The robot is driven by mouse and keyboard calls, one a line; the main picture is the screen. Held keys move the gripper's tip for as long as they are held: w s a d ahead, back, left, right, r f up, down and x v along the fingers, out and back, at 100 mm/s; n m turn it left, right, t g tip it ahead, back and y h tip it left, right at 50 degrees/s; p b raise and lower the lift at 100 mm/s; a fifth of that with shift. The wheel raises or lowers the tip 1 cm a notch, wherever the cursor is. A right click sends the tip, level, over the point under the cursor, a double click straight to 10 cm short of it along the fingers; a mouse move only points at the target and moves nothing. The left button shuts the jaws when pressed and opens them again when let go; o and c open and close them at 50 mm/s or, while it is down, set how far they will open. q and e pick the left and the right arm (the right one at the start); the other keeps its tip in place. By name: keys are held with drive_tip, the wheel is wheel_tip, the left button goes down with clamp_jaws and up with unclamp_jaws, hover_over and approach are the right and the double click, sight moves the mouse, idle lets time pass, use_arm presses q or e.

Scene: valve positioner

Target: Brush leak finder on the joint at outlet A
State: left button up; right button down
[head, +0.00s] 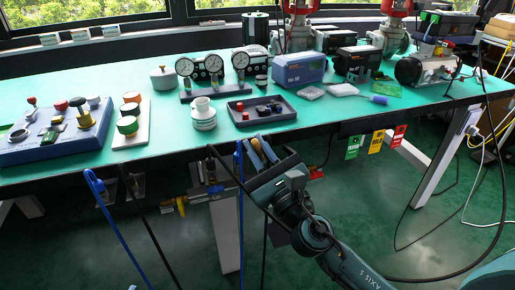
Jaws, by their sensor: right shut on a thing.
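A white jar (203,113) with a dark green band stands upright near the front edge of the table; it could be the leak finder, but its label is too small to read. My right gripper (262,150) is just beyond the front edge, to the right of and nearer than the jar. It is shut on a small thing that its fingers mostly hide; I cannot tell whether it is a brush. A blue positioner box (299,68) stands behind. I cannot make out which joint is outlet A. My left gripper is not in view.
A dark tray (232,113) with small parts lies by the jar. A gauge block (189,91) stands behind it. A blue hose (110,212) and brass fittings (182,203) hang below the front edge. A blue control panel (50,137) fills the left. Tags (376,142) hang at right.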

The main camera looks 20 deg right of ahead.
sight(255, 146)
drive_tip(key=shift+w+d+f, duration=0.2)
drive_tip(key=shift+w, duration=0.05)
drive_tip(key=shift+d, duration=0.25)
idle(0.6)
drive_tip(key=shift+s+r, duration=0.15)
drive_tip(key=shift+s+a+r+p, duration=0.4)
drive_tip(key=shift+s+r+p, duration=0.25)
drive_tip(key=shift+p, duration=0.05)
drive_tip(key=shift+s+a+r+p, duration=0.4)
drive_tip(key=shift+s+r+p, duration=0.25)
drive_tip(key=shift+p, duration=0.1)
drive_tip(key=shift+s+a+r+p, duration=0.4)
drive_tip(key=shift+s+r+p, duration=0.2)
drive_tip(key=shift+s+p, duration=0.1)
